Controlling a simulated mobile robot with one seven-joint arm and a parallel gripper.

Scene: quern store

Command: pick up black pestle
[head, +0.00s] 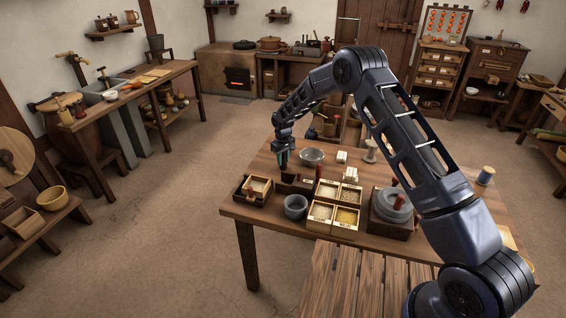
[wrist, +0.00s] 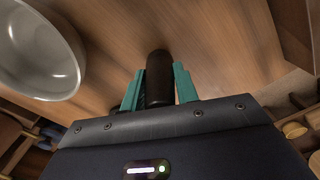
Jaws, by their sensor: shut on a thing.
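The black pestle (wrist: 159,75) is a dark, rounded cylinder between the two teal fingers of my gripper (wrist: 160,88) in the wrist view. My gripper is shut on it. In the head view my gripper (head: 283,158) is above the left part of the wooden table (head: 238,215), and the pestle is too dark and small there to make out clearly. I cannot tell whether the pestle touches the table.
A grey metal bowl (head: 312,155) stands right of my gripper; a pale bowl (wrist: 40,50) fills the wrist view's upper left. Grain boxes (head: 347,217), a dark grey bowl (head: 295,207) and a quern (head: 392,205) crowd the table's front. Open floor lies left.

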